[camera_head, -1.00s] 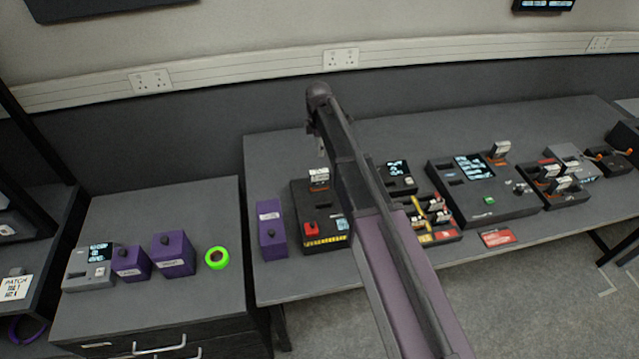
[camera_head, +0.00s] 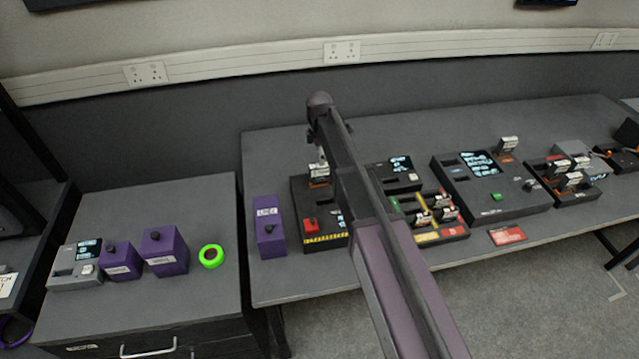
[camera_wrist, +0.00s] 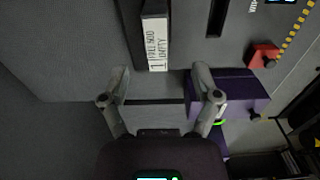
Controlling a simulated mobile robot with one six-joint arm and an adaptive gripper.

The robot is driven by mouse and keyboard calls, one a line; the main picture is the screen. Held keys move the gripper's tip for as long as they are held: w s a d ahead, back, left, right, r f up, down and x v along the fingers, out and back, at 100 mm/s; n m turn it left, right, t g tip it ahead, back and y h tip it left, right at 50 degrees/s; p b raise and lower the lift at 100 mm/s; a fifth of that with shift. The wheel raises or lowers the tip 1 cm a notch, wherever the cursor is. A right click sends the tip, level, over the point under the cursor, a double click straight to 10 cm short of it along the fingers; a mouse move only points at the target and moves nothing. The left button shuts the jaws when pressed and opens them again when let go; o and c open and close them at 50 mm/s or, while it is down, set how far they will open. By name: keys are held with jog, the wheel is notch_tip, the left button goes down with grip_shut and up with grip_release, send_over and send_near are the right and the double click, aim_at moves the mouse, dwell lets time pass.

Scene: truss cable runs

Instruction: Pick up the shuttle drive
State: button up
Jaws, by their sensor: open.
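A drive with a white label (camera_wrist: 154,43) stands upright just beyond my fingertips in the wrist view. The label's small print seems to include "EMPTY"; I cannot read the word shuttle on it. In the head view a white-labelled drive (camera_head: 319,170) stands up from a black dock (camera_head: 325,238) with a red button and a yellow-black striped front edge. It looks like the same drive. My gripper (camera_wrist: 160,72) is open, its two fingers apart on either side of the drive's near end, with nothing held. In the head view my arm hides the dock's right part.
A purple box (camera_head: 269,228) stands left of the dock. A larger console (camera_head: 487,190) and a tray of several cartridges (camera_head: 430,220) lie to the right. A lower cabinet at left holds a grey device (camera_head: 76,270), two purple boxes (camera_head: 164,252) and a green ring (camera_head: 211,257).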

aim_at(319, 169)
jog(key=shift+f+b, duration=0.5)
jog(key=shift+f, duration=0.25)
jog(key=shift+f, duration=0.1)
jog(key=shift+w+f+b, duration=0.15)
jog(key=shift+f+b, duration=2.35)
jog(key=shift+b, duration=0.1)
grip_shut()
